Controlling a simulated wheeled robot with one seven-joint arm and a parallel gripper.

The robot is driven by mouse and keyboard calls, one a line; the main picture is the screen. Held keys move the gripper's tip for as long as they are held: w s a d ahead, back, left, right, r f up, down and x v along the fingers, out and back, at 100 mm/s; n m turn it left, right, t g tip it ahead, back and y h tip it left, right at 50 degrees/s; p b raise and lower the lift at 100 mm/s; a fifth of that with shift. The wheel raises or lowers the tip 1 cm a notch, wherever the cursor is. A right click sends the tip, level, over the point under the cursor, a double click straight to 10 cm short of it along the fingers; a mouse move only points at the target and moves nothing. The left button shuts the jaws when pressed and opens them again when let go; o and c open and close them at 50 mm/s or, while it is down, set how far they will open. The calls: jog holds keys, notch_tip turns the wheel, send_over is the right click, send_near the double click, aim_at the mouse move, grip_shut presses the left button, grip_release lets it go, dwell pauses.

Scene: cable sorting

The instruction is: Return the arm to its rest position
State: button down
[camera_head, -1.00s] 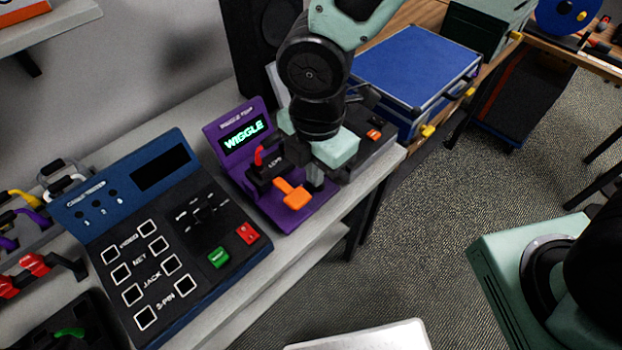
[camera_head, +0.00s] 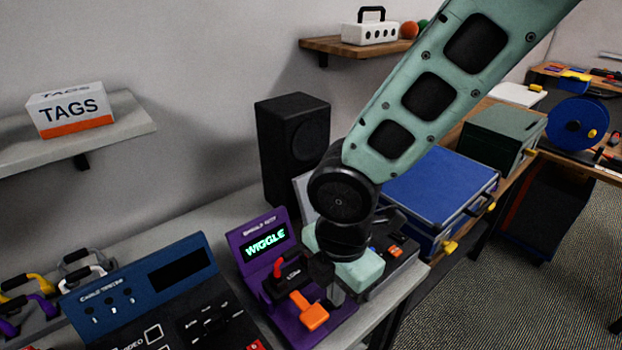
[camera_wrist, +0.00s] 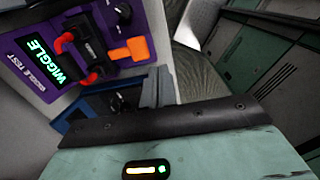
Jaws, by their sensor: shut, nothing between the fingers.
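My arm reaches down from the top right in the head view. My gripper (camera_head: 335,292) is by the right side of the purple wiggle tester (camera_head: 262,240), with its fingers partly hidden by its own body. In the wrist view my gripper (camera_wrist: 158,88) shows its grey fingers together, with nothing between them. The tester (camera_wrist: 105,15) lies at upper left there, its screen reading WIGGLE. A short black cable with red ends (camera_wrist: 78,52) sits on the tester, beside an orange lever (camera_wrist: 130,50). The cable is apart from my fingers.
The blue cable-testing console (camera_head: 175,295) stands left of the tester. A black speaker (camera_head: 292,145) is behind, and a blue case (camera_head: 440,190) is right of my arm. Open floor (camera_head: 465,300) lies at right.

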jog(key=s+d+r+m, duration=0.7)
jog(key=s+r+m, duration=0.1)
jog(key=m, duration=0.9)
jog(key=shift+s+r, duration=0.15)
jog(key=shift+s, duration=0.3)
jog(key=shift+a, duration=0.1)
dwell(1.0)
